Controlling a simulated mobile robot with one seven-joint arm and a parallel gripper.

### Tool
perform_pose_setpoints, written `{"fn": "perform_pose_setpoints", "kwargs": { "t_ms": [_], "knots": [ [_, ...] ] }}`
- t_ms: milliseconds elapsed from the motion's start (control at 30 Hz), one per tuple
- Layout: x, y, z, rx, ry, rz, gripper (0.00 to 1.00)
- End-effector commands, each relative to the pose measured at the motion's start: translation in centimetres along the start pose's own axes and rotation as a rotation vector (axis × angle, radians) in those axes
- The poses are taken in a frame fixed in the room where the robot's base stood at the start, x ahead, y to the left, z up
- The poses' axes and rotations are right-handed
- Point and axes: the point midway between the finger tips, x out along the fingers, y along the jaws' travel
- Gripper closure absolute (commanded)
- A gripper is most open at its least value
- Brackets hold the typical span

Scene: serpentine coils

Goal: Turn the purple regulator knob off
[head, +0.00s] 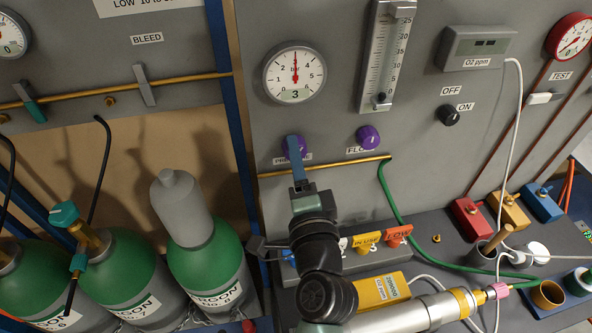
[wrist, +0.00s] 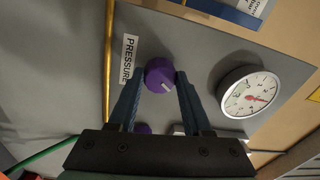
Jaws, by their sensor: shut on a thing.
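The purple regulator knob (head: 287,150) sits on the grey panel below a round dial, half covered by my gripper (head: 296,152). In the wrist view, the knob (wrist: 160,72) lies between the blue fingertips of my gripper (wrist: 163,78), which is shut on it. A pale pointer mark shows on the knob's face. A PRESSURE label (wrist: 129,59) is beside it. The dial (head: 294,72) needle points straight up at about 3; the dial also shows in the wrist view (wrist: 250,92). A second purple knob (head: 368,137), by a FLOW label, stands to the right.
A flow tube (head: 386,55) rises above the second knob. A brass pipe (head: 330,166) and a green hose (head: 388,195) run below. Green argon cylinders (head: 213,262) stand at left. Orange-tagged valves (head: 397,236) and a yellow box (head: 383,291) are near my arm.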

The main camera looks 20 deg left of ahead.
Motion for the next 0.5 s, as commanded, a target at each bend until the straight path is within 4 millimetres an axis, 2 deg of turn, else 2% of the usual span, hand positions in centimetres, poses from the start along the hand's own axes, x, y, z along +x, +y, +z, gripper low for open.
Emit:
{"fn": "perform_pose_setpoints", "kwargs": {
  "t_ms": [33, 500],
  "knots": [
    [-0.03, 0.61, 0.03, -0.047, -0.001, -0.003, 1.00],
    [-0.02, 0.57, -0.02, -0.449, -0.018, -0.019, 1.00]
  ]
}}
